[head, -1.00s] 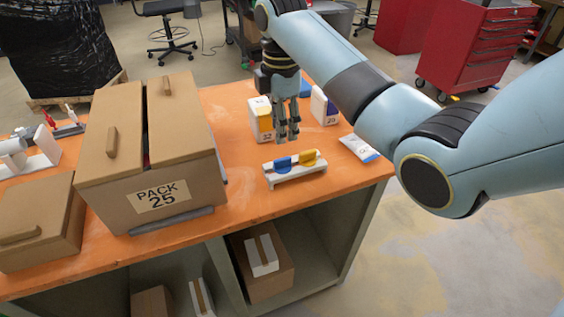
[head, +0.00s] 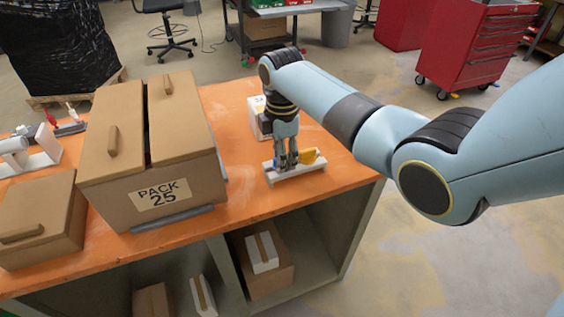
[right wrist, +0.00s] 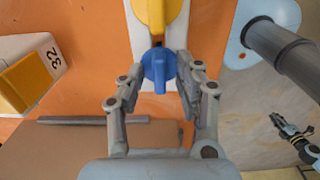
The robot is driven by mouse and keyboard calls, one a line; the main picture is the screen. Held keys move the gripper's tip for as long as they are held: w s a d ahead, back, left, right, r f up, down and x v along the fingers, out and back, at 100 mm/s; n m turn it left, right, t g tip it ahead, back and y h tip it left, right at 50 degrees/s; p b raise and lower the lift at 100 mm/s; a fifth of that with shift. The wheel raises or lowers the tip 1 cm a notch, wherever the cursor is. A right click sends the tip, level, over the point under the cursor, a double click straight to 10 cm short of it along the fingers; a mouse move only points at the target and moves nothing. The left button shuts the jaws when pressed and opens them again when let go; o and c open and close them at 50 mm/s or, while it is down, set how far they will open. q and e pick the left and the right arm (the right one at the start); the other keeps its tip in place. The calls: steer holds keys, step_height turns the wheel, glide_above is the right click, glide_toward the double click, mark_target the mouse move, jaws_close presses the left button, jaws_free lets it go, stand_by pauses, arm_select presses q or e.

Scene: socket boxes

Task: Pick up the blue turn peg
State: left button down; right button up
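The blue turn peg (right wrist: 158,68) sits in a white holder (head: 298,176) on the orange table, beside a yellow peg (head: 309,156). The yellow peg also shows at the top of the right wrist view (right wrist: 155,14). My right gripper (head: 286,166) is down at the holder and mostly hides the blue peg in the head view. In the right wrist view its fingers (right wrist: 159,74) stand on either side of the peg, open, with narrow gaps. What looks like my left gripper (right wrist: 297,138) shows small at the right wrist view's lower right, its fingers unclear.
A large cardboard box marked PACK 25 (head: 165,215) stands left of the holder, with a smaller box (head: 38,225) farther left. A white and yellow box marked 32 (right wrist: 30,75) stands behind the holder. The table is bare in front of the holder.

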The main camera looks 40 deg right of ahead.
jaws_close()
steer(key=shift+r, duration=0.1)
